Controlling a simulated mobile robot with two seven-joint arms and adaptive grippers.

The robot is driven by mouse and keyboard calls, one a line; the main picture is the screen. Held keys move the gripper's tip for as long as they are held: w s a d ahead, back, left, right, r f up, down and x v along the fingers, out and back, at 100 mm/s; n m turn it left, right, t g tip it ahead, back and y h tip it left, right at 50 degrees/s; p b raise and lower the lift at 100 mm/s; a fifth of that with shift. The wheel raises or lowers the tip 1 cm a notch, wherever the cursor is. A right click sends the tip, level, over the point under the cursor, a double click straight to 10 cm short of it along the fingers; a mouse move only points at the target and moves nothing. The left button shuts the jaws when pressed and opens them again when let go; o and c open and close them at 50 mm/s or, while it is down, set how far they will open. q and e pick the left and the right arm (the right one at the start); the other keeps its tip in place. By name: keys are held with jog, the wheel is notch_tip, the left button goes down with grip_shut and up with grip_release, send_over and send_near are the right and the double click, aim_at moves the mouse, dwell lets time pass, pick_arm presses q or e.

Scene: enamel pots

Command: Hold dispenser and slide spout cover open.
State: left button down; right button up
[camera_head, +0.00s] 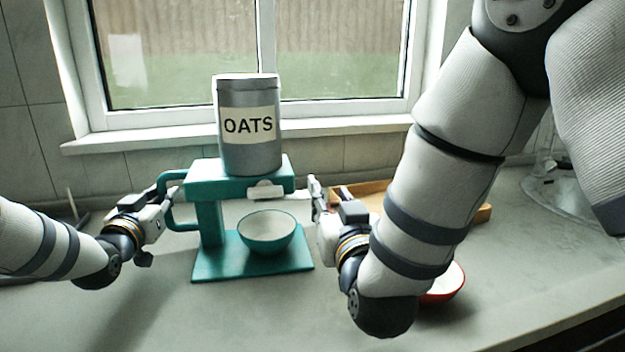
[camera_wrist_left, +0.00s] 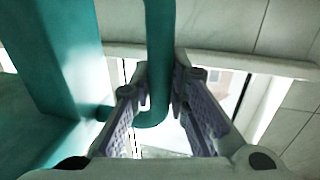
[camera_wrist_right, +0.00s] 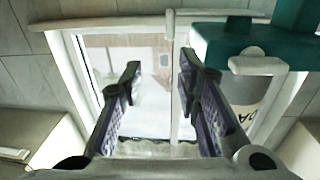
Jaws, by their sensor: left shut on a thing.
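The teal dispenser (camera_head: 207,222) stands on the counter with a grey OATS canister (camera_head: 250,155) on top. A white spout cover (camera_head: 265,190) sits at the front of its top arm and shows in the right wrist view (camera_wrist_right: 258,65). A teal bowl (camera_head: 267,236) stands on the base below it. My left gripper (camera_head: 167,194) is shut on the dispenser's side handle (camera_wrist_left: 160,40), with a finger on each side of it. My right gripper (camera_head: 316,192) is open and empty, just right of the dispenser's top arm, apart from the cover.
A wooden tray (camera_head: 480,212) lies behind my right arm at the right. A red bowl (camera_head: 452,284) is partly hidden by that arm. A clear glass-like object (camera_head: 560,180) stands at the far right. The window (camera_head: 335,60) is behind the dispenser. The front counter is clear.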

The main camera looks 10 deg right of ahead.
aim_at(313, 179)
jog(key=shift+n+y, duration=0.3)
jog(key=w, duration=0.7)
jog(key=w+f, duration=0.1)
jog(key=w, duration=0.3)
jog(key=shift+w+a, duration=0.1)
jog(key=shift+a, duration=0.15)
grip_shut()
